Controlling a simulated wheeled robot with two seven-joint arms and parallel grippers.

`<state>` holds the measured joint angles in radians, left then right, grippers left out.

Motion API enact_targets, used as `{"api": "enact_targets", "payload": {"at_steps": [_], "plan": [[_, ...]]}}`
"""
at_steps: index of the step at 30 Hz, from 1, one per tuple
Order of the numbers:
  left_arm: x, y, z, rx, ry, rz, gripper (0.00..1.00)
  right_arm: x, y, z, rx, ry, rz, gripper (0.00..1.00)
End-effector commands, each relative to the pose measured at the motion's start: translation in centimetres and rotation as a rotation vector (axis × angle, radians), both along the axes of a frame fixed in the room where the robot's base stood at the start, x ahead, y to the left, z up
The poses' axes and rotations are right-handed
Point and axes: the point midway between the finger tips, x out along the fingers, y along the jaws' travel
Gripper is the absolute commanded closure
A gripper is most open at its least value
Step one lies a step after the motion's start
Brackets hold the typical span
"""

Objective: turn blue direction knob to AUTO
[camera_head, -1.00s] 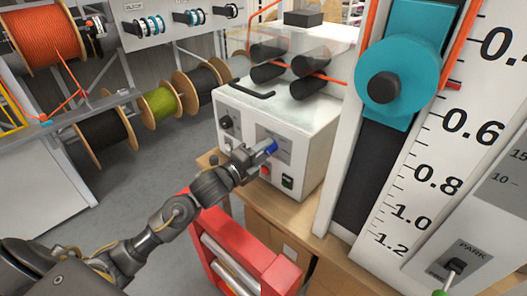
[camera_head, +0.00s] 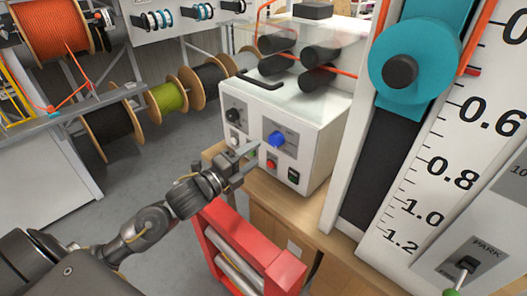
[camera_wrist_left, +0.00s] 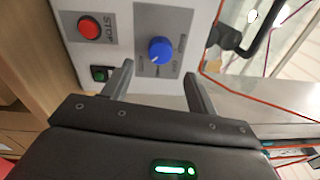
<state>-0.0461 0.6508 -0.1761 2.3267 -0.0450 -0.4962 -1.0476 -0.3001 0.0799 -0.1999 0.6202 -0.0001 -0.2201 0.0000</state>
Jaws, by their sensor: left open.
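The blue direction knob (camera_head: 277,139) sits on a grey label plate on the front of a white machine (camera_head: 318,130). It also shows in the left wrist view (camera_wrist_left: 160,50), between and beyond the fingers. The labels around it are too small to read surely, so its setting cannot be told. My left gripper (camera_head: 250,154) is open and empty, just left of and below the knob in the head view, apart from it. Its two fingers also show in the left wrist view (camera_wrist_left: 158,84). My right gripper is not in view.
A black knob (camera_head: 234,115) is left on the same panel. A red STOP button (camera_head: 271,164) and a green-lit black switch (camera_head: 293,175) sit below the knob. A red frame with rollers (camera_head: 270,262) stands below my arm. A tall scale column (camera_head: 435,170) stands right.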

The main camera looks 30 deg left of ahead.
Motion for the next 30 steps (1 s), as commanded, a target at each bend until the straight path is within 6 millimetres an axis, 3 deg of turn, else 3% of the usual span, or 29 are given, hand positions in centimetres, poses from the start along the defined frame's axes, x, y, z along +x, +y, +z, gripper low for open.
{"api": "enact_targets", "payload": {"at_steps": [3, 9, 30], "plan": [[-1.8, 0.6, -0.4, 0.002, 0.003, -0.001, 0.42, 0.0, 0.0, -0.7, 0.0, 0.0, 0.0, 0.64], [-3.2, 1.0, -0.2, 0.001, 0.0, -0.002, 0.42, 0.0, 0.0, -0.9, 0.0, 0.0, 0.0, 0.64], [-3.2, 1.0, -0.1, 0.0, 0.0, -0.003, 0.42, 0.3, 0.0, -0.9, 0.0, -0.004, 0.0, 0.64]]}}
